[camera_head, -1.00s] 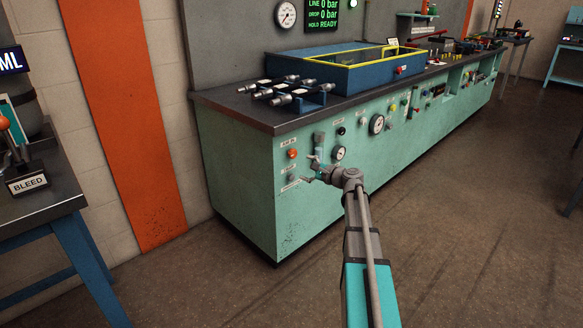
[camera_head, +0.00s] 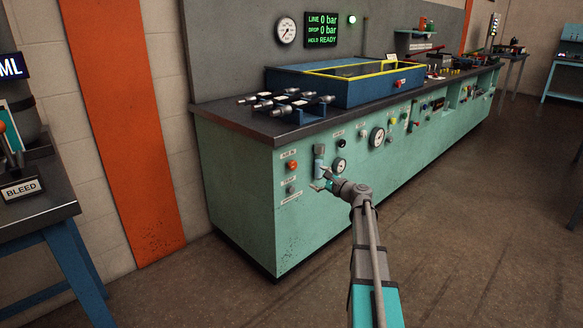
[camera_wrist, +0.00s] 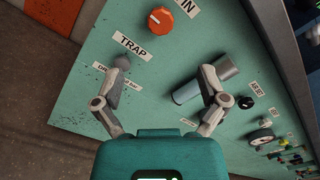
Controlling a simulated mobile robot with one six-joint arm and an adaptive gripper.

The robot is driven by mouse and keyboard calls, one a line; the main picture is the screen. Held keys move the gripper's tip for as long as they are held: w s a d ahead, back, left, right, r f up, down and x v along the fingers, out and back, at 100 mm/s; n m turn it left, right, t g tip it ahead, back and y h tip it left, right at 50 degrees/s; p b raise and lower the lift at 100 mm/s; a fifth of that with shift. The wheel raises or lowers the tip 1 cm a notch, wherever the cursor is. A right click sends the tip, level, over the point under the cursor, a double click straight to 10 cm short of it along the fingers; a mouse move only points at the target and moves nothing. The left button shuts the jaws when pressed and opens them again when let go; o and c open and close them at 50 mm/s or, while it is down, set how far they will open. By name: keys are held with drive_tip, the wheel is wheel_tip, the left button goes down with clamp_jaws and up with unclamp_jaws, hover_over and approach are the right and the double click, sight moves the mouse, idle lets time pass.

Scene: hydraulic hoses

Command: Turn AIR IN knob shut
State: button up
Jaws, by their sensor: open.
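The AIR IN knob (camera_head: 292,165) is a round orange knob near the left end of the bench's green front panel, below its label. In the wrist view the orange knob (camera_wrist: 173,22) is at the top, above the TRAP label, with part of its own label beside it. My gripper (camera_head: 319,180) is in front of the panel, to the right of and slightly below the knob. In the wrist view its two fingers (camera_wrist: 165,68) are spread with nothing between them, and they are apart from the orange knob.
A small dark knob (camera_wrist: 122,90) below the TRAP label is partly behind the left finger. A grey cylindrical fitting (camera_wrist: 186,92) is by the right finger. A gauge (camera_head: 339,166) sits right of the gripper. The bench's left corner is near the knob; floor in front is clear.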

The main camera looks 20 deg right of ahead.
sight(293, 166)
drive_tip(key=x, duration=1.3)
drive_tip(key=c, duration=1.1)
drive_tip(key=shift+a, duration=0.45)
drive_tip(key=shift+c, duration=0.2)
drive_tip(key=shift+d, duration=0.3)
